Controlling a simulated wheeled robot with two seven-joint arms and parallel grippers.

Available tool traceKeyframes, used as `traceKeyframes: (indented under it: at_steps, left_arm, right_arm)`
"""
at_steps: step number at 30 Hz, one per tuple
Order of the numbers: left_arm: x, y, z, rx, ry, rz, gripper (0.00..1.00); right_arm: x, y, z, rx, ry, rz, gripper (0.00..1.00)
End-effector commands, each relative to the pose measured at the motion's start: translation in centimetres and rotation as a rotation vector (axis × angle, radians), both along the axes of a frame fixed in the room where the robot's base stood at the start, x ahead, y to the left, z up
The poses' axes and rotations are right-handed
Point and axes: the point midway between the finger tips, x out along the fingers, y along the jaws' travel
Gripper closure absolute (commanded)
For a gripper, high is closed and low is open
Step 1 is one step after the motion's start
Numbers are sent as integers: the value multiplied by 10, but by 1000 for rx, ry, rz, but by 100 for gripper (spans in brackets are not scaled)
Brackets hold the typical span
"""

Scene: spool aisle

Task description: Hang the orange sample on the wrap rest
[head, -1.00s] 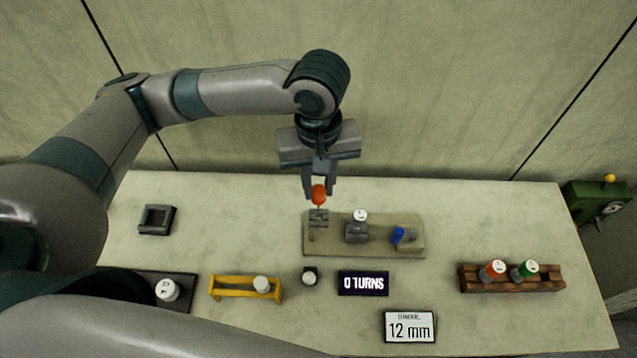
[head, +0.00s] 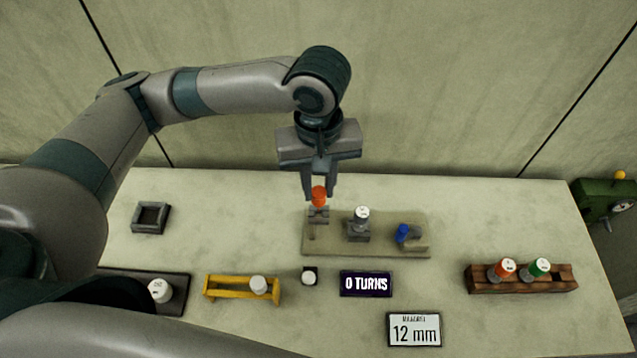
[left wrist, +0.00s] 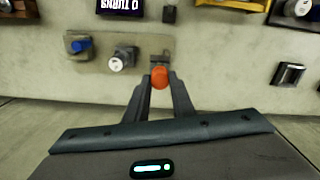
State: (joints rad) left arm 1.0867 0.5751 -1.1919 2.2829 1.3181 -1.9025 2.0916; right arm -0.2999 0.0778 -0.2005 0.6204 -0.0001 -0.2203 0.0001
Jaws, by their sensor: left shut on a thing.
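My left gripper (head: 319,190) points down over the left end of a beige board and is shut on the orange sample (head: 319,197). The sample also shows between the fingertips (left wrist: 160,84) in the left wrist view (left wrist: 160,76). A small grey bracket (head: 319,215) stands on the board right below the sample, and seems to be the wrap rest. It shows just beyond the sample in the left wrist view (left wrist: 160,60). I cannot tell whether sample and bracket touch. My right gripper is not in view.
The beige board (head: 375,248) also bears a grey block with a white-capped spool (head: 361,214) and a blue piece (head: 402,232) at right. A wooden rack (head: 524,284) holds orange- and green-ringed spools. A yellow rack (head: 238,293), a "0 TURNS" display (head: 366,284) and a "12 mm" sign (head: 414,330) stand in front.

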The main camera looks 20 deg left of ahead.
Motion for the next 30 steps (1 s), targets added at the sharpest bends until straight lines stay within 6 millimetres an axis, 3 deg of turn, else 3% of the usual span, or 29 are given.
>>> traceKeyframes:
  at_steps: [30]
  left_arm:
    - [0, 0, -25, 1, 0, 0, 99]
  right_arm:
    - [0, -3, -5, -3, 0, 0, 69]
